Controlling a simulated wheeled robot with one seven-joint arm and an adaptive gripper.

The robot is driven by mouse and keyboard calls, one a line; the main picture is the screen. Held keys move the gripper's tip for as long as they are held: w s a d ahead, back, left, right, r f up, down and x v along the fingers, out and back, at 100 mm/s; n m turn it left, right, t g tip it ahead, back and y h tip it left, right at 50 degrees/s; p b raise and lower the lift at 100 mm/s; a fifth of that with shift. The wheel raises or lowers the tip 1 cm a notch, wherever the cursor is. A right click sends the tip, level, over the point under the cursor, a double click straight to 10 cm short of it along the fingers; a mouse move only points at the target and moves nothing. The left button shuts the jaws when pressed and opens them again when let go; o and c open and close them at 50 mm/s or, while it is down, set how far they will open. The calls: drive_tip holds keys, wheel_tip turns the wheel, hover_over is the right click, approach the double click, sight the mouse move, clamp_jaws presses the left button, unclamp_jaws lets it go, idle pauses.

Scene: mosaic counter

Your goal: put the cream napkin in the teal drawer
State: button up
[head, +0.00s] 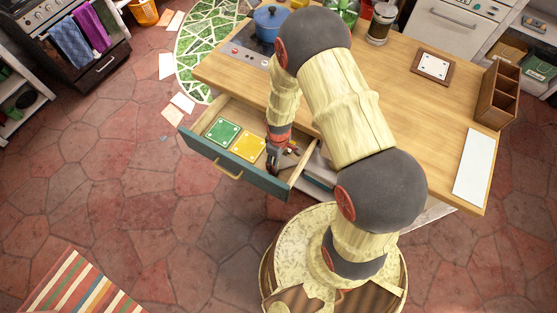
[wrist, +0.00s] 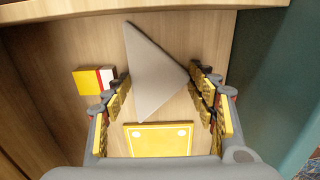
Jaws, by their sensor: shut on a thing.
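The teal drawer (head: 220,163) is pulled open below the wooden counter. Its teal front also shows at the right of the wrist view (wrist: 268,85). My gripper (head: 272,165) points down into the right part of the drawer. In the wrist view my gripper (wrist: 158,88) is shut on a pale folded triangle, the cream napkin (wrist: 150,75), greyish in the shade. It is over the wooden drawer floor; whether it touches the floor is unclear. I cannot make out the napkin in the head view.
A green square (head: 223,131) and a yellow square (head: 248,148) lie in the drawer's left part. A small yellow, red and white block (wrist: 94,80) is beside the napkin. The counter holds a blue pot (head: 270,22), wooden organiser (head: 487,95) and white sheet (head: 473,167).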

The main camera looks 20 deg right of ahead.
drive_tip(key=shift+f, duration=0.15)
drive_tip(key=o, duration=0.6)
drive_tip(key=shift+o, duration=0.2)
